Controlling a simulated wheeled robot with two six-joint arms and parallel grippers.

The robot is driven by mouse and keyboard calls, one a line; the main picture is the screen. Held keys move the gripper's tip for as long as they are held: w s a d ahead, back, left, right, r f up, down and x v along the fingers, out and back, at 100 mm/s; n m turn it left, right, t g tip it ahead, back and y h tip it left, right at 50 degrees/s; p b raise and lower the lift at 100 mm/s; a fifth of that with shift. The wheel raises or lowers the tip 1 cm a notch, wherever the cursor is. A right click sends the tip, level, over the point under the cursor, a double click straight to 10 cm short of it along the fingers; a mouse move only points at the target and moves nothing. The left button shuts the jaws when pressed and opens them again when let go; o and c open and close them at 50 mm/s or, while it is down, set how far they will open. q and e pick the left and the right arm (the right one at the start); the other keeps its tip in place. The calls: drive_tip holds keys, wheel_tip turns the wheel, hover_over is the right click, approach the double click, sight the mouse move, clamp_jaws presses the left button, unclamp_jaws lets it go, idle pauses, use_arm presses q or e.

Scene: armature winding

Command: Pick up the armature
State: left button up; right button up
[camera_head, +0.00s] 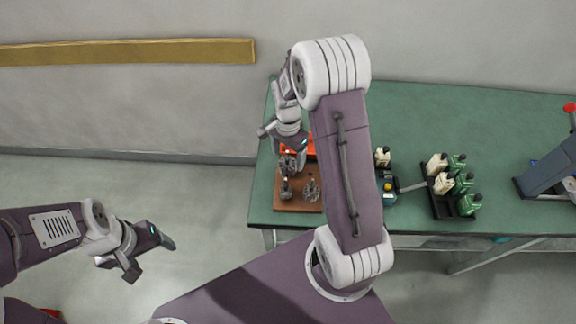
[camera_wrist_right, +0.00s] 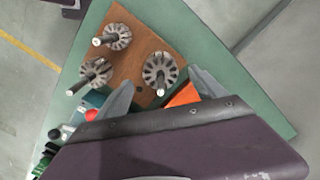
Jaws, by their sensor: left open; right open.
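Three armatures with slotted metal cores and pale shafts stand on a brown wooden board (camera_wrist_right: 133,50). In the right wrist view, one armature (camera_wrist_right: 160,70) lies just beyond and between the fingertips of my open right gripper (camera_wrist_right: 163,86). The other armatures (camera_wrist_right: 117,37) (camera_wrist_right: 96,72) are farther up and to the left. In the head view my right gripper (camera_head: 291,164) is over the back of the board, and two armatures (camera_head: 286,191) (camera_head: 311,190) show at its front. My left gripper (camera_head: 152,259) is open and empty, away from the table over the floor.
The green table (camera_head: 420,105) carries a black tray (camera_head: 440,205) with several green and cream parts, right of my arm. An orange-red object (camera_wrist_right: 184,96) is close to my right gripper's finger. A blue device (camera_head: 555,170) stands at the right.

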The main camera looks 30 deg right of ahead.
sight(288, 163)
wheel_tip(288, 163, down, 3)
drive_tip(key=shift+r, duration=0.1)
drive_tip(key=shift+w+a+f, duration=0.1)
drive_tip(key=shift+f, duration=0.2)
clamp_jaws()
drive_tip(key=shift+r, duration=0.15)
